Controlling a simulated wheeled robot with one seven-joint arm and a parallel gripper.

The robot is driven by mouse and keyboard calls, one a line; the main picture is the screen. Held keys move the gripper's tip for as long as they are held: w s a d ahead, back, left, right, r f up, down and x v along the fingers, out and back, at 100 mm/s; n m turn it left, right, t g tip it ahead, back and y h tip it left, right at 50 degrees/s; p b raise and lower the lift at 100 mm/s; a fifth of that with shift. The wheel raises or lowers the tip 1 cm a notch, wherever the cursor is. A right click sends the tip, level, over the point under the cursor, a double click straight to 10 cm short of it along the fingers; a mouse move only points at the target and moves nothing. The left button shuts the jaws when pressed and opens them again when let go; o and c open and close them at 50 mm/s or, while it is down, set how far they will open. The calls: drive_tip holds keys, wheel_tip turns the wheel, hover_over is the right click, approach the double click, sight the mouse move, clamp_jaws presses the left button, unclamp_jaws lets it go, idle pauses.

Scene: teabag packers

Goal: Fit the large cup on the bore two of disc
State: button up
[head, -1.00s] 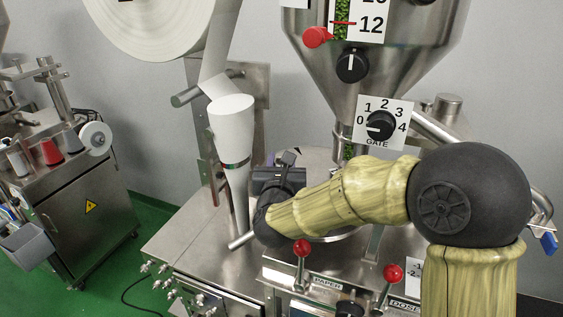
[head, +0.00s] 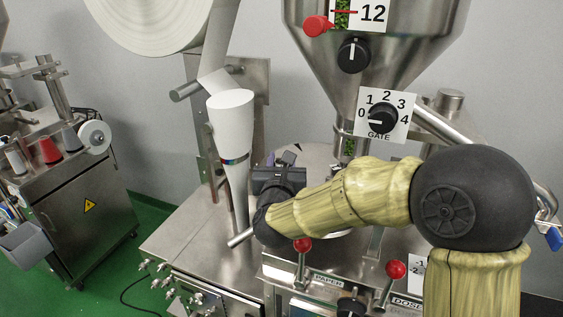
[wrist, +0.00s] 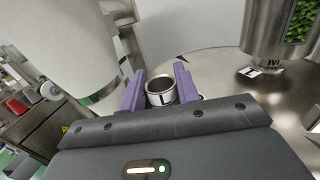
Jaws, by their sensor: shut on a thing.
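My gripper (wrist: 160,93) shows in the wrist view with its two purple fingers on either side of the large cup (wrist: 161,98), a short metal cup marked "L". The fingers are shut on it, and its round open mouth faces the camera. The steel disc (wrist: 215,82) lies beyond and to the right of the cup. I cannot tell whether the cup touches the disc or stands over a bore. Bore two is not identifiable. In the head view my dark gripper (head: 279,178) is over the machine and hides the cup; only part of the disc (head: 318,160) shows behind it.
A white paper tube (head: 232,125) stands close left of my gripper. The hopper (head: 375,85) with its gate dial (head: 382,119) hangs above right, its spout (wrist: 262,55) near the disc. Red-knobbed levers (head: 303,245) stand in front. A separate steel cabinet (head: 80,205) is at left.

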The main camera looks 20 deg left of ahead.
drive_tip(key=shift+f+b, duration=0.3)
drive_tip(key=shift+b, duration=0.05)
drive_tip(key=o, duration=1.1)
drive_tip(key=shift+s+f, duration=0.1)
drive_tip(key=b+v, duration=0.5)
drive_tip(key=v, duration=1.2)
drive_tip(key=shift+s, duration=0.15)
